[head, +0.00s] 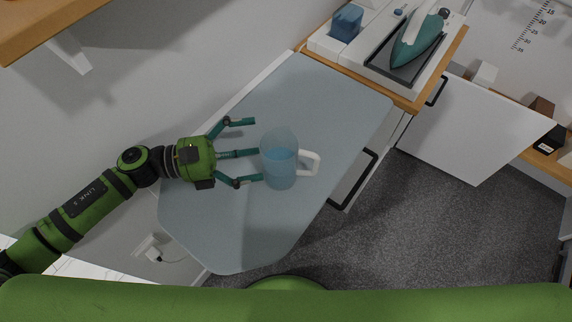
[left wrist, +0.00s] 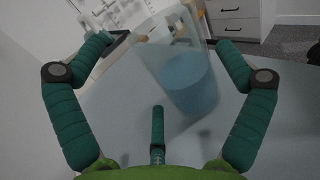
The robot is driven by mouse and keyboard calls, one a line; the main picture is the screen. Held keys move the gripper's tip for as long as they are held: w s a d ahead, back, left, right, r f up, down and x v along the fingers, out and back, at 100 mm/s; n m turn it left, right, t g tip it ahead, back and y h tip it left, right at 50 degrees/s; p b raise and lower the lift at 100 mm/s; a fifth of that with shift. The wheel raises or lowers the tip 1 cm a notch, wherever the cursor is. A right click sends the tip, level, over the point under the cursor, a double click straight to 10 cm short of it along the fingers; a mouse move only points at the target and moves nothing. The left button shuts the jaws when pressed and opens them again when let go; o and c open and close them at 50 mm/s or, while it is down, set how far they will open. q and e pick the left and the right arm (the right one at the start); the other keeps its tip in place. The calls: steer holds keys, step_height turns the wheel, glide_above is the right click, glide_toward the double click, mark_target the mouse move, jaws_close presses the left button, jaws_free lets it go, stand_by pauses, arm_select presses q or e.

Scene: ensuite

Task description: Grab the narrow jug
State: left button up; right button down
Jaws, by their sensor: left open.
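The narrow jug (head: 279,160) is clear with blue liquid inside and a white handle on its right side. It stands on the grey-blue board (head: 330,105). My left gripper (head: 249,150) is open just left of the jug, with its fingers pointing at it. In the left wrist view the jug (left wrist: 187,75) stands ahead between the two outer fingers, tilted in the picture, and the open gripper (left wrist: 170,60) is not closed on it. I cannot tell whether any finger touches it. My right gripper does not show.
A teal iron (head: 418,42) rests on a stand at the back right, beside a blue box (head: 346,22). An open white cabinet door (head: 462,138) stands to the right. A wooden shelf (head: 50,22) juts out at top left. The board around the jug is clear.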

mark_target(294, 150)
arm_select(q)
step_height(294, 150, down, 3)
steer(key=shift+r+b, duration=0.2)
steer(key=shift+b, duration=0.65)
steer(key=shift+w+d, duration=0.15)
steer(key=shift+d, duration=0.05)
steer(key=shift+w+d+r+p, duration=0.15)
steer(key=shift+d+r+p, duration=0.05)
steer(key=shift+d+p, duration=0.5)
steer(key=d+p, duration=0.2)
steer(key=d, duration=0.1)
steer(key=d+p, duration=0.1)
steer(key=shift+w+d+r, duration=0.15)
steer(key=shift+w+d, duration=0.05)
steer(key=shift+w, duration=0.1)
steer(key=shift+w+d+f, duration=0.1)
steer(key=shift+d+f, duration=0.1)
steer(key=shift+d, duration=0.3)
steer(key=c, duration=1.1)
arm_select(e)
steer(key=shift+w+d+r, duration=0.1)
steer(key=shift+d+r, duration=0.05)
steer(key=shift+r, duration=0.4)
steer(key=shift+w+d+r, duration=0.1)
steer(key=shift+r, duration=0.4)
